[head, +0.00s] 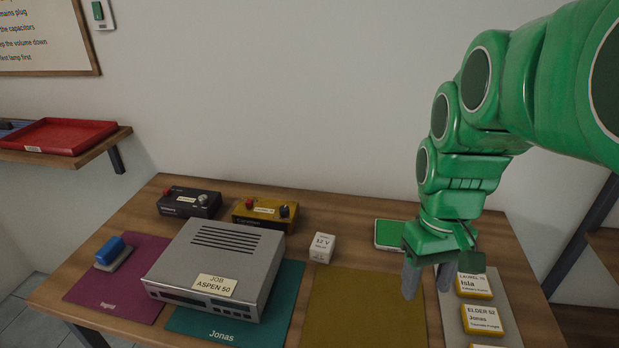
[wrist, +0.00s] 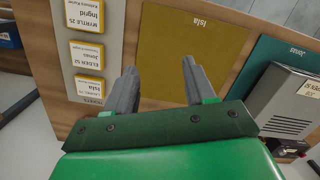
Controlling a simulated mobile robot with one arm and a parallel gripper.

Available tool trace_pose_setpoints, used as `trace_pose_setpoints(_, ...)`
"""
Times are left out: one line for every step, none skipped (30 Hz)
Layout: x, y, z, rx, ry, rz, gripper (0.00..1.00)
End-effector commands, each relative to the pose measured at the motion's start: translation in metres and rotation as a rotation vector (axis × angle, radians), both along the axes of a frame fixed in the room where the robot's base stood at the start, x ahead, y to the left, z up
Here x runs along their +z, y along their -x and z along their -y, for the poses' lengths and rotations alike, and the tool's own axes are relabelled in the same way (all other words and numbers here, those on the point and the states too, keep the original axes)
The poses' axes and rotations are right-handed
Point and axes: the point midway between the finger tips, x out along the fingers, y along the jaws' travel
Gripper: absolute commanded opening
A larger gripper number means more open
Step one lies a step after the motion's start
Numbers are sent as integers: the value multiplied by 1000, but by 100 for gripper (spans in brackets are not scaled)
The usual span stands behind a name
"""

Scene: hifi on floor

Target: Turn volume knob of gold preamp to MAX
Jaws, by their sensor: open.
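The gold preamp (head: 252,217) sits at the back of the table, behind the large grey unit. It has a red part on its left, a dark round knob (head: 285,211) on its right and a pale label on top. The knob's pointer setting is too small to read. My gripper (head: 427,288) is open and empty, pointing down above the right part of the table, well to the right of the gold preamp. In the wrist view my gripper (wrist: 162,72) has nothing between its fingers. I cannot make out the gold preamp there.
A grey unit (head: 215,255) labelled ASPEN 50 stands in front of the gold preamp. A black box (head: 189,202) is on its left, a white 12 V block (head: 322,248) to its right. The olive mat (head: 350,310) is bare. Yellow labelled blocks (head: 482,319) lie at right.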

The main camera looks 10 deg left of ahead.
Motion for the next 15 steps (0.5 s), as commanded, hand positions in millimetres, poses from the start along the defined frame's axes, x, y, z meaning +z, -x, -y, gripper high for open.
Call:
trace_pose_setpoints(3,-14,-7,34,-2,6,54)
trace_pose_setpoints(4,-21,-10,55,-4,6,54)
trace_pose_setpoints(5,-31,-15,82,-5,7,54)
trace_pose_setpoints(6,-38,-19,102,-7,8,54)
trace_pose_setpoints(7,-46,-23,123,-9,12,54)
trace_pose_setpoints(9,-55,-28,151,-11,15,54)
trace_pose_setpoints(10,-62,-32,171,-12,15,54)
trace_pose_setpoints(10,-69,-36,192,-14,15,54)
trace_pose_setpoints(11,-78,-42,220,-15,18,54)
trace_pose_setpoints(12,-85,-47,241,-16,21,54)
trace_pose_setpoints(13,-92,-51,261,-18,23,54)
trace_pose_setpoints(13,-100,-58,289,-19,24,54)
trace_pose_setpoints(12,-107,-63,310,-21,24,54)
trace_pose_setpoints(12,-114,-68,332,-22,26,54)
trace_pose_setpoints(13,-123,-74,359,-24,31,54)
